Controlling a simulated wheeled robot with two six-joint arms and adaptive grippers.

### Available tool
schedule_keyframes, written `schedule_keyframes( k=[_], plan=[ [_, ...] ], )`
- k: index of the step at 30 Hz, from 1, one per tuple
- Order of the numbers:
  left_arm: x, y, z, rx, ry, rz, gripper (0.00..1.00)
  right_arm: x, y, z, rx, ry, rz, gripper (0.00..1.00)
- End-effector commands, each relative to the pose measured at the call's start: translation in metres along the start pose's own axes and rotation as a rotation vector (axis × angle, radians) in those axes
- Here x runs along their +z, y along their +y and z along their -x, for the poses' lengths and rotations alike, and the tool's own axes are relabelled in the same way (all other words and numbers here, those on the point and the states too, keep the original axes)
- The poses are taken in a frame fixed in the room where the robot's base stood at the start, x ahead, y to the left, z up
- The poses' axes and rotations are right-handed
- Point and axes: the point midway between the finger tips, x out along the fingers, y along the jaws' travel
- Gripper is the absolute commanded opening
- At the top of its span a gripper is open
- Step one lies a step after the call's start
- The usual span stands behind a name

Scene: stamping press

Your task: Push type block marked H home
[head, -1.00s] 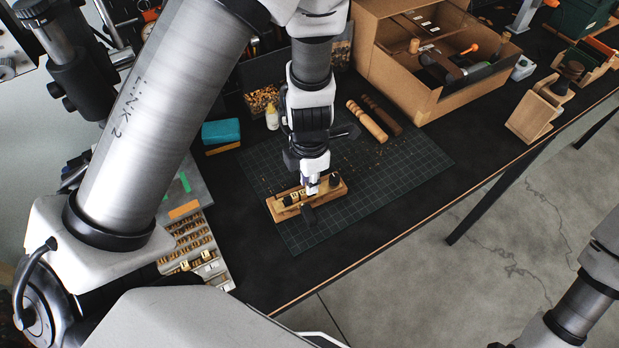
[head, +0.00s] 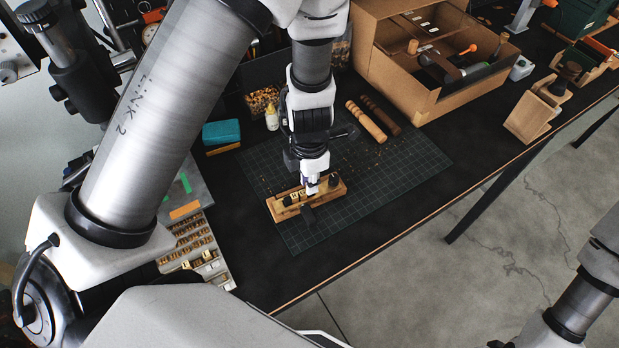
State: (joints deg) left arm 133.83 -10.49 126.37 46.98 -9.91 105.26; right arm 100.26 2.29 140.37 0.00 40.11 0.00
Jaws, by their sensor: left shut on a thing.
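The wooden type holder (head: 283,213) lies on the dark green cutting mat (head: 405,179), with small brass type blocks (head: 295,198) in its channel. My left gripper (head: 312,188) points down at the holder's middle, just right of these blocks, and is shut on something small. The gripped piece is mostly hidden, and the letter H cannot be read on any block.
A tray of small type pieces (head: 222,272) lies left of the mat. A teal box (head: 221,132), a small bottle (head: 271,118), wooden handles (head: 366,121) and a large cardboard box (head: 436,108) stand behind. The mat right of the holder is mostly clear.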

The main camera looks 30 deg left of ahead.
Motion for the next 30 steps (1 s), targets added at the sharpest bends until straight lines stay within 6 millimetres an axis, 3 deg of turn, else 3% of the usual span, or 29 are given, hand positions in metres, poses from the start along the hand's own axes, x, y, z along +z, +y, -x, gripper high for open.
schedule_keyframes(
  k=[20, 21, 23, 30],
  plan=[
    [0.0, 0.0, -0.011, 0.0, 0.0, 0.0, 0.0, 0.0, 0.0, -0.01, 0.0, 0.0, 0.0, 0.4],
    [0.0, 0.0, -0.012, 0.0, 0.0, 0.0, 0.26, 0.0, 0.0, -0.01, 0.0, 0.0, 0.0, 0.4],
    [0.0, 0.0, -0.012, 0.0, 0.0, 0.0, 0.45, 0.0, 0.0, -0.01, 0.0, 0.0, 0.0, 0.4],
    [0.0, 0.0, -0.012, 0.0, 0.0, 0.0, 0.45, 0.0, 0.0, -0.01, 0.0, 0.0, 0.0, 0.4]
  ],
)
